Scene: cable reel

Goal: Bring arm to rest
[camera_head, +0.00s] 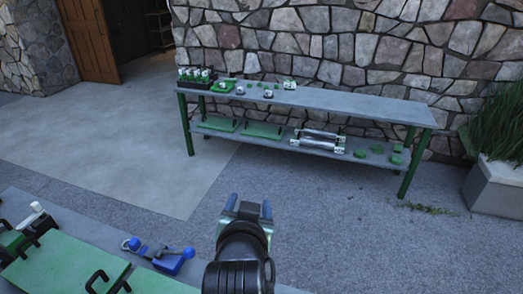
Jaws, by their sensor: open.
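My gripper (249,209) is in the lower middle of the head view, at the end of my dark arm. Its two blue fingertips are apart, with nothing seen between them. It is in the air, to the right of a near table (62,206) and short of a long grey bench (350,104) at the wall.
The near table bears a green panel with black handles (68,262) and a blue tool-like part (172,262). The far bench has green legs, a lower shelf and several small green and white parts. A planter (496,186) stands right. Paved floor between is clear.

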